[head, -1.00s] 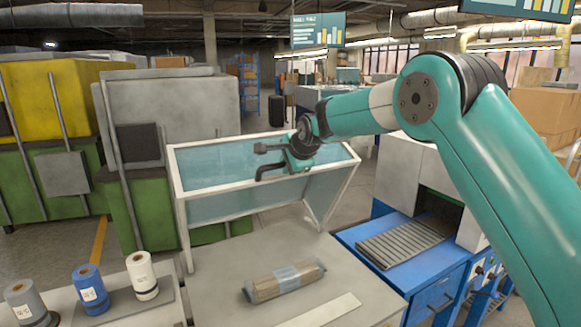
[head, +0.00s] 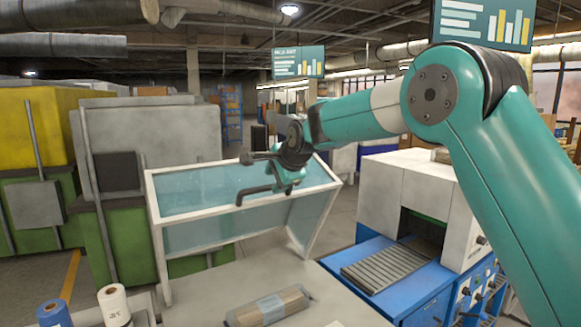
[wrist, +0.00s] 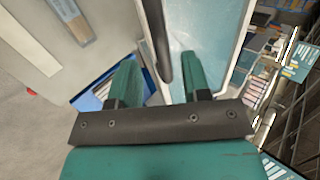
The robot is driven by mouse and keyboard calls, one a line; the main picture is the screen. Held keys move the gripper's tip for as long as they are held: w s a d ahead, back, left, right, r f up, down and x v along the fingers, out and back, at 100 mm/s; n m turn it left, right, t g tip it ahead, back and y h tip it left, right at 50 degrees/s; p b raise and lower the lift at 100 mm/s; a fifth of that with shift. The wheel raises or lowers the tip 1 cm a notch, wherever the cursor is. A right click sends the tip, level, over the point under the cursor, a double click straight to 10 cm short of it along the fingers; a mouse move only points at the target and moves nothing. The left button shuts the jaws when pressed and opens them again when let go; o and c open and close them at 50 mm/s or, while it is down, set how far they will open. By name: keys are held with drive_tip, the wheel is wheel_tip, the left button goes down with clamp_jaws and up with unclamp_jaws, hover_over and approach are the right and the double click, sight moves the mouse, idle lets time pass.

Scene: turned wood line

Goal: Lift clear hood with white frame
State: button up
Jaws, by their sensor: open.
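The clear hood with the white frame (head: 151,215) stands tilted at the back of the grey worktable, its tinted panels whole. A dark bar handle (head: 241,196) sits at its front edge. My gripper (head: 288,182) is at the handle, in front of the upper panel. In the wrist view my gripper (wrist: 160,78) has two teal fingers spread apart. The dark handle (wrist: 160,45) reaches between them, with the white frame (wrist: 150,50) and clear panel (wrist: 205,30) behind. I cannot tell if a finger touches the handle.
A wrapped brown bundle (head: 268,306) lies on the worktable (head: 220,285). White and blue rolls (head: 113,305) stand at the front left. A blue machine with a roller bed (head: 390,265) is at the right. Green and grey cabinets (head: 125,235) stand behind at left.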

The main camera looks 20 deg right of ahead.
drive_tip(key=b+v, duration=0.3)
drive_tip(key=v, duration=0.9)
drive_tip(key=s+a+f+n+g+b, duration=0.1)
drive_tip(key=s+f+n+g, duration=0.2)
drive_tip(key=s+f+n, duration=0.4)
drive_tip(key=s+a+f+n+g+y+b, duration=0.1)
drive_tip(key=s+f+n, duration=0.6)
drive_tip(key=s, duration=1.1)
drive_tip(key=s+a+f+n+g+b, duration=0.2)
drive_tip(key=s+f+n+g, duration=0.3)
drive_tip(key=s, duration=0.8)
wheel_tip(320, 180, down, 3)
drive_tip(key=n, duration=0.3)
drive_tip(key=shift+a+y, duration=0.15)
drive_tip(key=shift+y, duration=0.15)
drive_tip(key=shift+s, duration=0.1)
